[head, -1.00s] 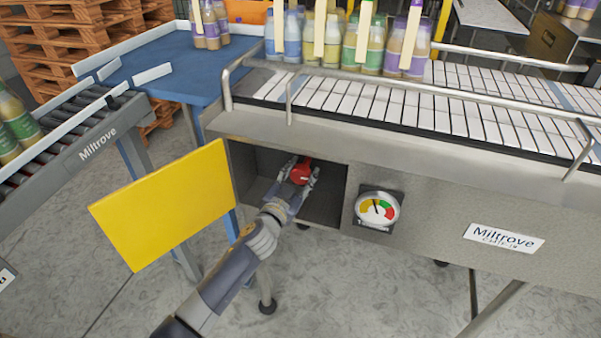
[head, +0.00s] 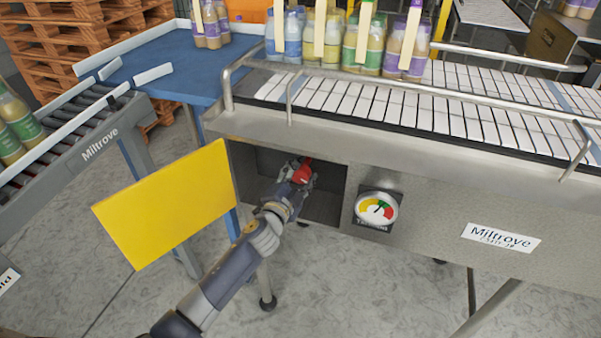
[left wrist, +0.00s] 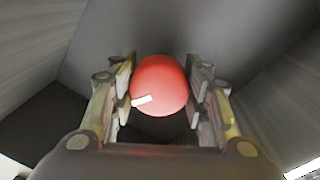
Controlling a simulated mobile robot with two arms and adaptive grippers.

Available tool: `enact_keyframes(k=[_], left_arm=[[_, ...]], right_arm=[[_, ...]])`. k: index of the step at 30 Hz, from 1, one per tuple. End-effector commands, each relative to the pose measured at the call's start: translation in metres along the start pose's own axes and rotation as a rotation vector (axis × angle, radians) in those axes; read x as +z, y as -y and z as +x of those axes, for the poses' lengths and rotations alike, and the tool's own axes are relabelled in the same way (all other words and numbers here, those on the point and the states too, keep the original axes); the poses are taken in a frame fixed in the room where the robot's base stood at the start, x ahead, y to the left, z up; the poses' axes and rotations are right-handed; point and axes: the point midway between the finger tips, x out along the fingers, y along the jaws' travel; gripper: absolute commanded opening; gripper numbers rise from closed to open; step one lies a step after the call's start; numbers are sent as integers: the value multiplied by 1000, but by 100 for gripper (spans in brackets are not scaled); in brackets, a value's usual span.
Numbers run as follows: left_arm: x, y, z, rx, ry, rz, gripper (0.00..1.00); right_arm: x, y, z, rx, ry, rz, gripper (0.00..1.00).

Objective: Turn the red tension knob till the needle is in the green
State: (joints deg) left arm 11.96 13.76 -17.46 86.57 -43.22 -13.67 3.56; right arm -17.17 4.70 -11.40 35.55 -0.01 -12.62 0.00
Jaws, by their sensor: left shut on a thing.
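The red tension knob (head: 305,170) sits inside the open recess (head: 325,205) in the front of the grey machine. My left gripper (head: 301,175) reaches into the recess and is shut on the knob, one finger on each side. In the left wrist view the round red knob (left wrist: 160,84) lies between the fingers of my left gripper (left wrist: 161,98), and its white mark points to the lower left. The round gauge (head: 376,208) is right of the recess. Its needle points up and to the right, at or close to the green; the exact spot is too small to tell. My right gripper is out of view.
A yellow panel (head: 165,205) stands open left of the recess, close to my left arm. The conveyor (head: 430,105) with rails runs above, with bottles (head: 360,45) at its back. A roller conveyor (head: 75,140) is at the left.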

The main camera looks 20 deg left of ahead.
Motion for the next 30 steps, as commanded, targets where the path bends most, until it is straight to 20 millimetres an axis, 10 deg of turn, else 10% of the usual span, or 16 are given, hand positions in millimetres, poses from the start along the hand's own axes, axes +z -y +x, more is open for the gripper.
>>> enact_keyframes(k=[14, 15, 18, 30], left_arm=[[1, -3, -1, 4, 2, 16, 19], [1, -3, -1, 4, 2, 16, 45], [1, -2, 0, 4, 2, 15, 64], [0, -1, -3, 2, 2, 15, 64]], right_arm=[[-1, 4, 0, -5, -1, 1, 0], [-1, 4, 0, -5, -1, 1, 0], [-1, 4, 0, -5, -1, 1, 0], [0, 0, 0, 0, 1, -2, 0]])
